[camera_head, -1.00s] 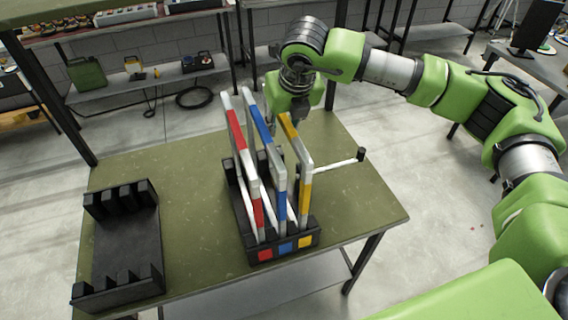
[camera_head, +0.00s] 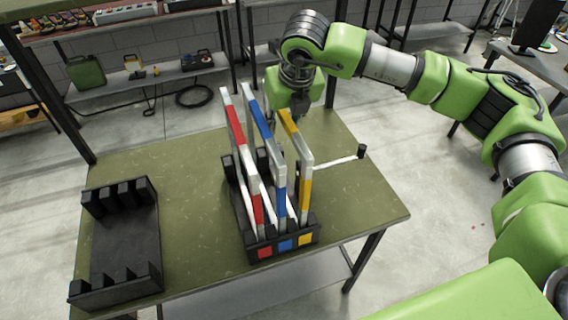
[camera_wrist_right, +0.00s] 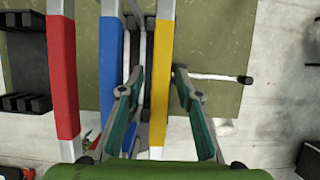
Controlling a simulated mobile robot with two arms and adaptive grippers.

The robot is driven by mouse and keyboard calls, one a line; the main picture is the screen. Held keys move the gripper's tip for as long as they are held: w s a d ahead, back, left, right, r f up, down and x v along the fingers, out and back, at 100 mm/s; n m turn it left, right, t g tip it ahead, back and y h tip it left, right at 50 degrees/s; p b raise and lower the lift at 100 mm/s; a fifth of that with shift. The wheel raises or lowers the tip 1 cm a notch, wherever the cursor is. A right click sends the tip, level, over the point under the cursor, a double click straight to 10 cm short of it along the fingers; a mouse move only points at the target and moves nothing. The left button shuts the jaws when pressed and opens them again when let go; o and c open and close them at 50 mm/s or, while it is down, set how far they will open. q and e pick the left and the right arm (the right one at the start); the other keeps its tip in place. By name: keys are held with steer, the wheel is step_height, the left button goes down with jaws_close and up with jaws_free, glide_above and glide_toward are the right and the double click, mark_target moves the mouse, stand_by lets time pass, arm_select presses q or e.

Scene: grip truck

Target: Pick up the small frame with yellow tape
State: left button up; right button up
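The frame with yellow tape (camera_head: 306,190) stands upright at the right of a black slotted rack (camera_head: 252,243) on the green table. It also shows in the right wrist view (camera_wrist_right: 160,75). Beside it stand the blue-taped frame (camera_head: 280,195) and the red-taped frame (camera_head: 237,130). My right gripper (camera_head: 300,108) is at the far end of the yellow-taped frame, partly hidden behind it in the head view. In the right wrist view my right gripper (camera_wrist_right: 158,82) is open, one finger on each side of the yellow-taped bar, with gaps visible. My left gripper is not in view.
An empty black slotted rack (camera_head: 125,245) sits at the table's left. A white bar with a black end (camera_head: 361,152) reaches out right of the frames. The green table (camera_head: 190,200) is clear between the racks. Shelves line the back wall.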

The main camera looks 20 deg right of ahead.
stand_by(0.4)
jaws_close()
